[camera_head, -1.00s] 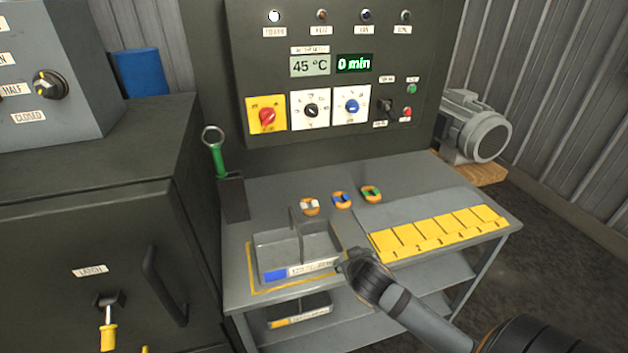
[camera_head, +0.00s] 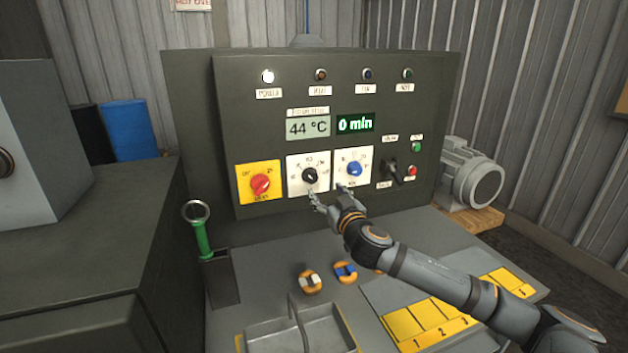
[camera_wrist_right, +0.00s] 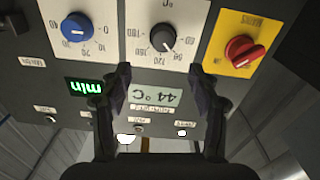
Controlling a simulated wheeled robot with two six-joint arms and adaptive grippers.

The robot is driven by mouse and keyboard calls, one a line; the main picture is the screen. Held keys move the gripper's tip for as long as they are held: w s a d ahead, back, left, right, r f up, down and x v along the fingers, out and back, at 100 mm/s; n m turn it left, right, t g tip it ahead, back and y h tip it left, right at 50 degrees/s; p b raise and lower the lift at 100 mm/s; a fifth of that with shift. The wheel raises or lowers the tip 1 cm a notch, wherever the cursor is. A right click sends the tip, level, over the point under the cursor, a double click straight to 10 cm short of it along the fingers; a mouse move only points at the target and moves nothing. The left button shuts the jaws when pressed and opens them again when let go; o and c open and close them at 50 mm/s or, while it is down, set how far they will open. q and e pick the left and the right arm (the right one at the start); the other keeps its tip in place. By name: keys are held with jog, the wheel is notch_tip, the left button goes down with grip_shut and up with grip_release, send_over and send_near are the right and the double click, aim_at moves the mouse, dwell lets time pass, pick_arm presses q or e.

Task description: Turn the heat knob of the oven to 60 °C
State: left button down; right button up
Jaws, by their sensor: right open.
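The oven's control panel (camera_head: 430,110) stands upright behind the bench. The black heat knob (camera_head: 309,175) sits on a white dial plate below a display (camera_head: 308,127) reading 44 °C. My right gripper (camera_head: 327,198) is open and empty, just below and in front of the knob and the blue-knob plate. In the right wrist view, which is upside down, the black knob (camera_wrist_right: 162,37) lies beyond and between the open fingertips (camera_wrist_right: 161,80), apart from them. The knob's exact pointer setting is too small to read. My left gripper is not in view.
A red mains knob (camera_head: 260,184) on yellow is left of the heat knob. A blue timer knob (camera_head: 354,169) and a black lever (camera_head: 392,171) are to its right. A green-handled ring tool (camera_head: 203,240) stands in a holder. Round parts (camera_head: 310,281) and a tray (camera_head: 290,338) lie below.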

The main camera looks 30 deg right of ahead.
aim_at(312, 179)
jog(key=p+x, duration=0.2)
jog(key=x, duration=0.4)
jog(key=shift+w+a, duration=0.15)
jog(key=shift+w, duration=0.05)
jog(key=shift+f+p+x, duration=0.15)
jog(key=shift+p+x, duration=0.15)
jog(key=shift+x, duration=0.65)
jog(key=shift+f+p+x, duration=0.15)
jog(key=shift+p+x, duration=0.1)
jog(key=shift+x, duration=0.75)
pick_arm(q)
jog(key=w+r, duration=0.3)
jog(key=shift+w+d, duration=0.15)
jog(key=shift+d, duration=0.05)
pick_arm(e)
jog(key=shift+s, duration=0.1)
jog(key=c, duration=0.7)
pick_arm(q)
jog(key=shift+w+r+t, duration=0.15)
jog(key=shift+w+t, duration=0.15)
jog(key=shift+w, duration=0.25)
pick_arm(e)
jog(key=c, duration=0.5)
